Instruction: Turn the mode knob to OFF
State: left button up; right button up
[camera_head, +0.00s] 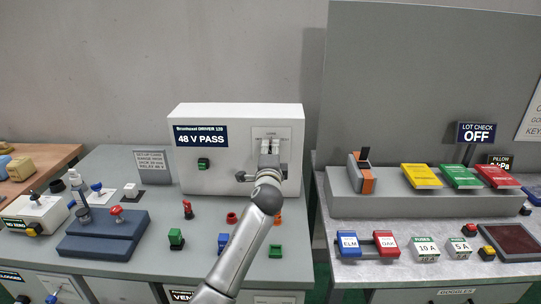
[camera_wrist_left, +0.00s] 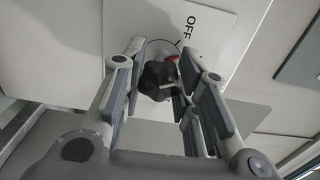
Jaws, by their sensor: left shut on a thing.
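The mode knob (camera_wrist_left: 157,79) is dark and lobed, and sits on a white panel (camera_wrist_left: 215,55) with the printed word OFF beside it. A small red mark shows at the knob's upper right. My left gripper (camera_wrist_left: 155,88) has its fingers on both sides of the knob and is shut on it. In the head view my left gripper (camera_head: 266,172) is at the lower right of the front of the white machine (camera_head: 225,182), and it hides the knob. The machine's display (camera_head: 201,136) reads 48 V PASS. My right gripper is not in view.
A green button (camera_head: 203,163) is on the machine's front. Red, green and orange parts, including a green block (camera_head: 176,239), stand on the grey bench around my arm. A blue fixture (camera_head: 104,235) is at the left. A grey shelf (camera_head: 400,204) with coloured packs is at the right.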

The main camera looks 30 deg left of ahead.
pick_arm(q)
jog(key=n+b, duration=0.1)
jog(key=n, duration=0.2)
jog(key=shift+f+n, duration=0.15)
jog(key=shift+n, duration=0.25)
jog(key=shift+n+b, duration=0.4)
jog(key=shift+n, duration=1)
jog(key=o, duration=1.1)
jog(key=shift+c, duration=0.2)
jog(key=v, duration=1.2)
